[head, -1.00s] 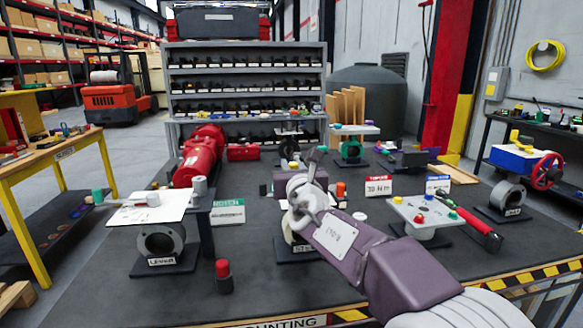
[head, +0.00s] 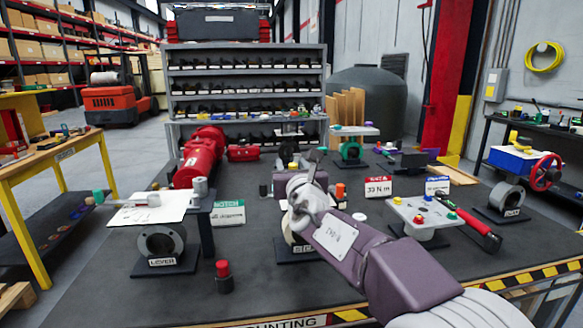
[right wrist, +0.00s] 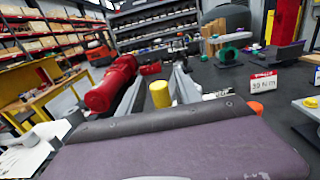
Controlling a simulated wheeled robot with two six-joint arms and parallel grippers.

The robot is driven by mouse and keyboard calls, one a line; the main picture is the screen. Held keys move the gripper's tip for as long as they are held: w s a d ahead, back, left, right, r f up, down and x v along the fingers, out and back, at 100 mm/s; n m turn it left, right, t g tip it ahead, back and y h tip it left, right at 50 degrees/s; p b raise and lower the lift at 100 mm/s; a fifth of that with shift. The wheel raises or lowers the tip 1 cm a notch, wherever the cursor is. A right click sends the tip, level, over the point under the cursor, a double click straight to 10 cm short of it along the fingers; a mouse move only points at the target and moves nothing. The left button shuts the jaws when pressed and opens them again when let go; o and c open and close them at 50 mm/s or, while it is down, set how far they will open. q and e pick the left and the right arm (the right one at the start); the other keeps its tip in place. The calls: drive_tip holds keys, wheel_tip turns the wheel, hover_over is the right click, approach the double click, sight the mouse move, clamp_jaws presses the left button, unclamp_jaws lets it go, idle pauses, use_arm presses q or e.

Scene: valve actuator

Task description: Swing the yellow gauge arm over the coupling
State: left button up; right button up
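A short yellow cylinder (right wrist: 160,94), which looks like the end of the yellow gauge arm, stands between the two grey fingers of my right gripper (right wrist: 158,88) in the right wrist view. The fingers are apart, with gaps beside the cylinder. In the head view a small yellow part (head: 293,165) shows just left of my right gripper (head: 316,162). My right wrist hides most of the stand (head: 297,250) below it. I cannot make out which part is the coupling. My left gripper is not in view.
A lever stand with a white plate (head: 158,208) is at left, near a red cylinder (head: 200,155). A grey button stand (head: 425,215) is to the right of my arm. A red cap (head: 223,269) stands on a dark post in front.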

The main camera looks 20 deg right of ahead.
drive_tip(key=shift+s+f, duration=0.1)
drive_tip(key=shift+s, duration=0.15)
drive_tip(key=s+a+p, duration=0.1)
drive_tip(key=s+p, duration=0.1)
drive_tip(key=s, duration=0.6)
drive_tip(key=shift+s+a, duration=0.15)
drive_tip(key=shift+a, duration=0.15)
